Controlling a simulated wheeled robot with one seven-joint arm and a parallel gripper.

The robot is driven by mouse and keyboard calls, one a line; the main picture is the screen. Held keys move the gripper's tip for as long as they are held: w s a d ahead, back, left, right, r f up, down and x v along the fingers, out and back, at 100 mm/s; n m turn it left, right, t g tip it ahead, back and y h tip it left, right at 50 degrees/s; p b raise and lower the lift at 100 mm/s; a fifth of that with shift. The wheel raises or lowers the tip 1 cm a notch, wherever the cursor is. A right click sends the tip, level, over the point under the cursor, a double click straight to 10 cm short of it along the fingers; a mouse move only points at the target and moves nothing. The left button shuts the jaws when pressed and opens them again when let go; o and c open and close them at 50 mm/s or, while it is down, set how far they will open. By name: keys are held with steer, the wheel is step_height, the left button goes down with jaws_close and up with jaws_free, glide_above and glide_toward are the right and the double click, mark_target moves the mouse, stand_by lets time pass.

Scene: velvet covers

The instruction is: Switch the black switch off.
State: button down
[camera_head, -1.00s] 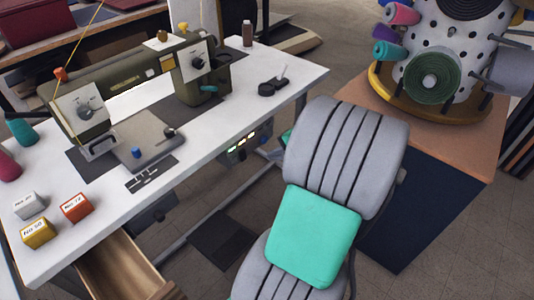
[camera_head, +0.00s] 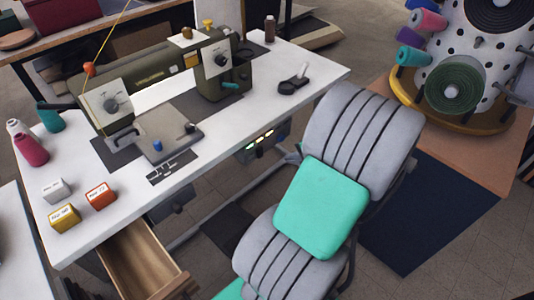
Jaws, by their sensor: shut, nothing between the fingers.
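No part that I can clearly tell as the black switch shows. A dark control box (camera_head: 262,142) with several small lit buttons, greenish and yellowish, hangs under the far right part of the white table (camera_head: 225,133). The buttons are too small to read. On the table top lies a small black item (camera_head: 293,82) with a pale upright handle; I cannot tell what it is. An olive sewing machine (camera_head: 150,80) with black dials stands on the table. My gripper is not in view.
A grey padded chair (camera_head: 350,125) with a green cushion (camera_head: 320,207) stands close in front of the table. A wooden drawer (camera_head: 145,262) sticks out below its near end. A wooden-topped cabinet (camera_head: 480,160) with thread spools stands at right. Grey floor shows between.

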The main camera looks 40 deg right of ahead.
mark_target(260, 151)
steer(key=shift+w+r+b+x, duration=0.25)
steer(key=shift+w+r+x, duration=0.05)
steer(key=shift+x, duration=1.9)
steer(key=shift+w+r+b+x, duration=0.25)
steer(key=shift+r+x, duration=0.05)
steer(key=shift+x, duration=1.9)
steer(key=shift+w+r+b+x, duration=0.25)
steer(key=shift+w+r+x, duration=0.05)
steer(key=shift+x, duration=1.9)
steer(key=shift+w+f, duration=0.15)
steer(key=shift+f, duration=0.05)
steer(key=shift+r, duration=0.1)
steer(key=shift+w+r+p, duration=0.1)
steer(key=shift+r+p, duration=0.6)
steer(key=shift+r, duration=0.15)
